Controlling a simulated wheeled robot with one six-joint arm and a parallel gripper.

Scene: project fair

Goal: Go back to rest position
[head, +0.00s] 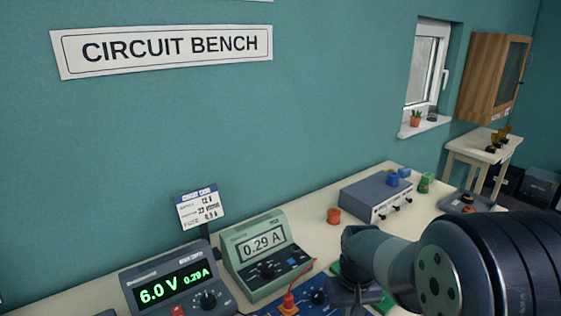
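My arm reaches in from the right edge of the head view, above the bench, and covers part of it. The end of the arm (355,291) points down over a green board and a blue board (318,292). The fingertips are not clearly visible, so I cannot tell whether my gripper is open, shut or holding anything.
On the bench (318,240) stand a power supply reading 6.0 V (172,282), a green meter reading 0.29 A (265,250), an orange spool (334,216) and a grey box (376,196). A small card stands behind the supply. A side table (484,147) is at the far right.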

